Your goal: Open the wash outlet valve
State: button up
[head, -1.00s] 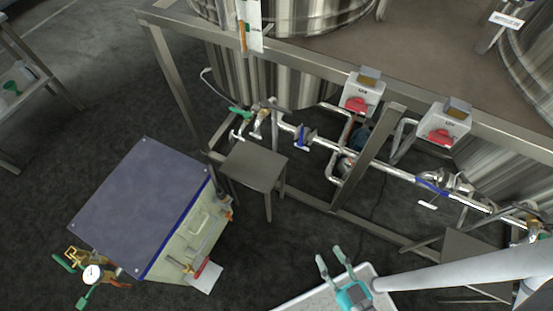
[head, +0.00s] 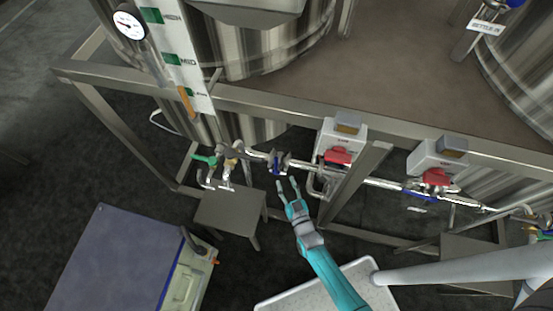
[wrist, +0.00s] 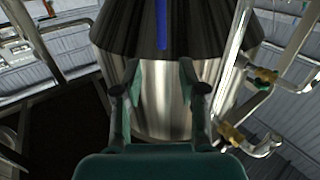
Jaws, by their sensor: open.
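No label in view reads wash, so I cannot tell for sure which valve is the wash outlet valve. A second blue-handled valve (head: 420,195) is farther right on the pipe. My gripper (head: 288,184) is open and empty, and in the head view it appears just below the first blue-handled valve, with depth unclear.
A steel frame (head: 230,100) runs in front of the tanks. Two switch boxes with red knobs, one left (head: 342,140) and one right (head: 437,160), hang on it. A small steel stand (head: 228,212) is below the pipe. A blue-topped cabinet (head: 115,265) stands lower left.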

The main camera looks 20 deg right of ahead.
aim_at(277, 162)
jog(key=w, duration=1.1)
jog(key=shift+w+d, duration=0.1)
grip_shut()
